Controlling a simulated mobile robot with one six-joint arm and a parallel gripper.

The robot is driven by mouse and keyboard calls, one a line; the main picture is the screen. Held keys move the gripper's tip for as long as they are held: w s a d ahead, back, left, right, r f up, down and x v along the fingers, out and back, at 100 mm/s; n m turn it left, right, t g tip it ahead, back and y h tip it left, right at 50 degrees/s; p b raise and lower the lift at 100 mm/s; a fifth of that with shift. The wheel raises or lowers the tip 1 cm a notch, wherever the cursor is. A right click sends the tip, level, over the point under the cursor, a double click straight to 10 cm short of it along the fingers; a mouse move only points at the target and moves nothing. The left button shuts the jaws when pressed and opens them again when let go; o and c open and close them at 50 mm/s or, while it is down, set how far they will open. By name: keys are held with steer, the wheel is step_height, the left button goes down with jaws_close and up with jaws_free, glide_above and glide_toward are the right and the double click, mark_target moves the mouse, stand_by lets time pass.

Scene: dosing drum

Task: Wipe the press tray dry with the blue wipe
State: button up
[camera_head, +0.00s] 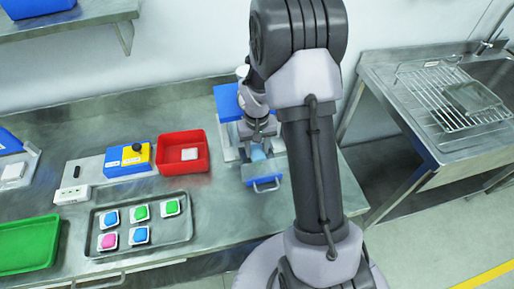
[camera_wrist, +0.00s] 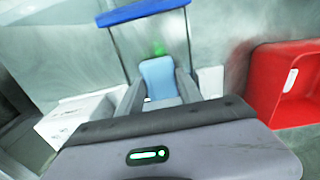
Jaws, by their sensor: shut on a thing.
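The light blue wipe (camera_wrist: 158,78) is held between the fingers of my gripper (camera_wrist: 160,98). In the head view the wipe (camera_head: 258,153) shows as a small pale blue patch under my gripper (camera_head: 259,141). The press (camera_head: 228,103) has a blue top and stands behind my wrist, partly hidden by it. What looks like its tray (camera_head: 263,183) sticks out in front with a blue front and a handle. In the wrist view the tray's blue edge (camera_wrist: 155,12) lies beyond the wipe, with a faint green patch between. Whether the wipe touches the tray, I cannot tell.
A red bin (camera_head: 183,152) with a white item stands left of the press, beside a blue and yellow box (camera_head: 128,160). A metal tray (camera_head: 172,228) holds several coloured pieces. A green tray (camera_head: 28,245) lies far left. A sink with a rack (camera_head: 452,95) is at right.

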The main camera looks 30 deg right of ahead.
steer(key=shift+f+b, duration=0.3)
steer(key=shift+f, duration=0.1)
stand_by(0.6)
steer(key=shift+s, duration=0.1)
steer(key=shift+s+d+r, duration=0.1)
steer(key=shift+s+d, duration=0.1)
steer(key=shift+d, duration=0.75)
steer(key=shift+w+a+b, duration=0.2)
steer(key=shift+w+a, duration=0.05)
steer(key=shift+a, duration=0.7)
steer(key=shift+w+a+b, duration=0.15)
steer(key=shift+w+a, duration=0.1)
steer(key=shift+a, duration=0.65)
steer(key=shift+s+d, duration=0.25)
steer(key=shift+d, duration=0.65)
steer(key=shift+s+d, duration=0.25)
steer(key=shift+d, duration=0.6)
steer(key=shift+w+a, duration=0.25)
steer(key=shift+a, duration=0.65)
steer(key=shift+w+a, duration=0.25)
steer(key=shift+a, duration=0.6)
steer(key=shift+d, duration=0.1)
